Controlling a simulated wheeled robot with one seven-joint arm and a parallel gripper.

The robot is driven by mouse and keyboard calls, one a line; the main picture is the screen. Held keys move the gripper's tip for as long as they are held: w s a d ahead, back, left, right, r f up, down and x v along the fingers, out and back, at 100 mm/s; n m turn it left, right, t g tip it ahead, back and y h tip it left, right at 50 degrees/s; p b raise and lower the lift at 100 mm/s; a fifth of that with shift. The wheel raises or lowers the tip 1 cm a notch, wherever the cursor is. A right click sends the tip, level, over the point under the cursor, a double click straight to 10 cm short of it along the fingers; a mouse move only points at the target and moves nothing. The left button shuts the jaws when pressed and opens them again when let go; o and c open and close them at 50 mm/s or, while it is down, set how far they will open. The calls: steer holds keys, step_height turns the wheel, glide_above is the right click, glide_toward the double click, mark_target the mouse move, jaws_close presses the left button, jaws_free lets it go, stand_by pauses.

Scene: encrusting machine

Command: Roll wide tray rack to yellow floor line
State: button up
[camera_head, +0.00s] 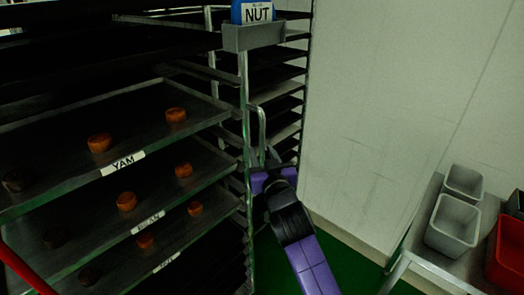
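A tall metal tray rack fills the left side of the view, with a front post (244,95) and several dark trays. Its trays carry brown-orange pastries and labels, one reading "YAM" (122,164). A curved metal handle (262,125) stands beside the post. My purple and black arm reaches up from the bottom, and my gripper (266,165) is at the lower end of this handle. Whether its fingers are closed around the handle cannot be made out. No yellow floor line shows.
Another rack of dark shelves (289,103) stands behind. A grey holder (253,37) with a blue "NUT" container tops the post. A pale wall is behind. At right, a metal table holds grey bins (452,226) and a red bin (508,254). Green floor (345,262) shows between.

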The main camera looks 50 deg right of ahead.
steer(key=shift+w+d, duration=0.15)
steer(key=shift+w, duration=0.05)
steer(key=shift+c, duration=0.2)
jaws_close()
stand_by(1.2)
